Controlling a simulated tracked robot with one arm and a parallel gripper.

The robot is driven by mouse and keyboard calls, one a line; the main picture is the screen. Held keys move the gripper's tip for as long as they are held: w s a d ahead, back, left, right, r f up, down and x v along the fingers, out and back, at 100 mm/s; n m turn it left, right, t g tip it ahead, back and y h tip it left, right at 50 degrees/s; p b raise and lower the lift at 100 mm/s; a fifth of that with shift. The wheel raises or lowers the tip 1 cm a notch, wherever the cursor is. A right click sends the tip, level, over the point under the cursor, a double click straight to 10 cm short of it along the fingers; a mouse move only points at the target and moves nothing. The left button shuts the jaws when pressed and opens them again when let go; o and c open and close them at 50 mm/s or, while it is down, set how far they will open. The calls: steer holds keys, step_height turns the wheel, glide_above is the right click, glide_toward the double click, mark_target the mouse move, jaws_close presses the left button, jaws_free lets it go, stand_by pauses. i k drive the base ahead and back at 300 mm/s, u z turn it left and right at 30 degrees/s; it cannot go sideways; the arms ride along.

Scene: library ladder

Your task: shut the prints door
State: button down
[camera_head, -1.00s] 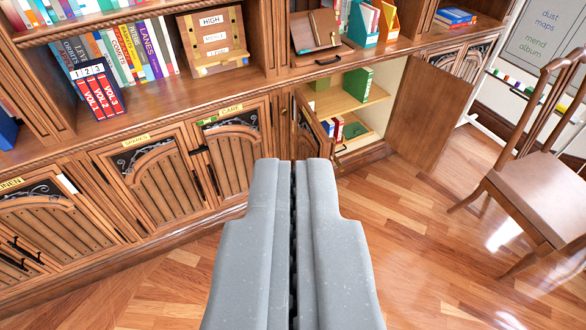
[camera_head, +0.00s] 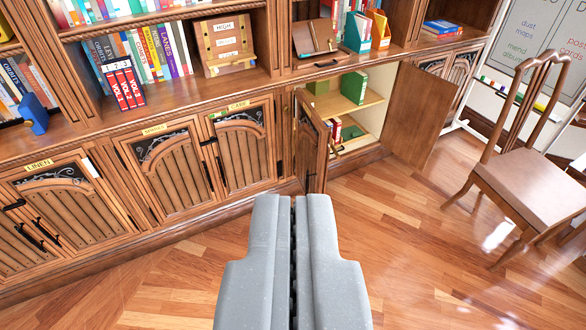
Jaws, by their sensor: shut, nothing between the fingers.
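An open cupboard (camera_head: 372,118) stands ahead, slightly right of centre, with two doors swung out. Its left door (camera_head: 313,148) is seen nearly edge-on, with a dark handle. Its right door (camera_head: 424,112) is a plain wooden panel swung wide to the right. No label reading "prints" can be made out, so I cannot tell which door it names. My gripper (camera_head: 293,200) is shut and empty. It points at the cabinet from the bottom middle, its tips appearing below the left door and apart from it.
Green books (camera_head: 354,87) and red books stand inside the cupboard. Shut doors labelled Spares (camera_head: 168,165), Care (camera_head: 243,150) and Linen (camera_head: 60,205) line the left. A wooden chair (camera_head: 530,180) stands at right. The wooden floor (camera_head: 420,260) between is clear.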

mark_target(313, 138)
steer(key=u, duration=0.15)
steer(key=k, duration=0.25)
steer(key=z, duration=0.1)
steer(key=i, duration=1.7)
steer(key=z, duration=0.35)
